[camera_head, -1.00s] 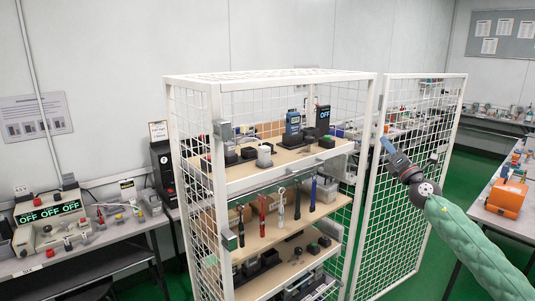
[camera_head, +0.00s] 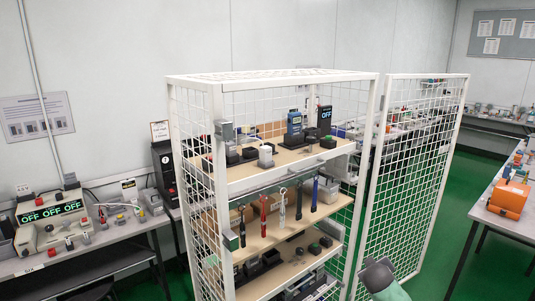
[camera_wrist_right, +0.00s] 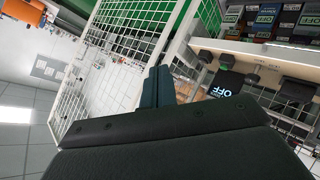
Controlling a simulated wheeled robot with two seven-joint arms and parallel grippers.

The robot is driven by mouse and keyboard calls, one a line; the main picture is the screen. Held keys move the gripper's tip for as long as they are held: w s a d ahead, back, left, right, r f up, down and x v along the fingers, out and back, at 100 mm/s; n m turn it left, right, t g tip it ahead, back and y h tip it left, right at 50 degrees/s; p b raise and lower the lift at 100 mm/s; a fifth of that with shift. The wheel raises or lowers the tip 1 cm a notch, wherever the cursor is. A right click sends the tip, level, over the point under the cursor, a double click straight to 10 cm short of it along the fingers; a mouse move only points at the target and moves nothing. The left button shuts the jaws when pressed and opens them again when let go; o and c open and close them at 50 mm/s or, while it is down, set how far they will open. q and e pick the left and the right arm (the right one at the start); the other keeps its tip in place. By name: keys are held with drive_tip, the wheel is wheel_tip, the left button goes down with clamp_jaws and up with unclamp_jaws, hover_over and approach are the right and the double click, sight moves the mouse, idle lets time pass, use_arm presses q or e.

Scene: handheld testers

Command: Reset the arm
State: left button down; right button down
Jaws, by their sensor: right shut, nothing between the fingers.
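My right gripper (camera_wrist_right: 158,74) shows in the right wrist view, its two dark fingers shut together and empty. Behind it in that view are white mesh and shelf items, seen tilted. In the head view, a grey and pale green part of my right arm (camera_head: 384,279) shows at the bottom, in front of the open mesh door (camera_head: 418,170). The right fingers cannot be seen in the head view. My left gripper is in neither view.
A white mesh cage (camera_head: 215,180) with handheld testers on its shelves stands in the middle. A bench with a tester (camera_head: 50,218) is at left. An orange device (camera_head: 508,198) sits on the right bench. Green floor (camera_head: 445,250) is clear between door and right bench.

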drive_tip(key=s+a+f+g+y, duration=0.15)
drive_tip(key=s+a+f, duration=0.25)
drive_tip(key=s+f, duration=0.45)
drive_tip(key=s+a+f+m+g+y, duration=0.1)
drive_tip(key=s+a+f+g, duration=0.1)
drive_tip(key=s+a+f, duration=0.45)
drive_tip(key=s+a+f+g+y, duration=0.2)
drive_tip(key=s+a+f, duration=0.1)
drive_tip(key=s+f, duration=0.65)
drive_tip(key=s+a+f+g, duration=0.1)
drive_tip(key=s+a+f, duration=0.1)
drive_tip(key=s+f, duration=0.3)
drive_tip(key=s+a+f+m+g, duration=0.1)
drive_tip(key=s+f, duration=0.4)
drive_tip(key=s, duration=0.8)
drive_tip(key=s+a+f+g, duration=0.2)
drive_tip(key=s+f, duration=0.4)
drive_tip(key=s, duration=0.3)
drive_tip(key=shift+a, duration=0.9)
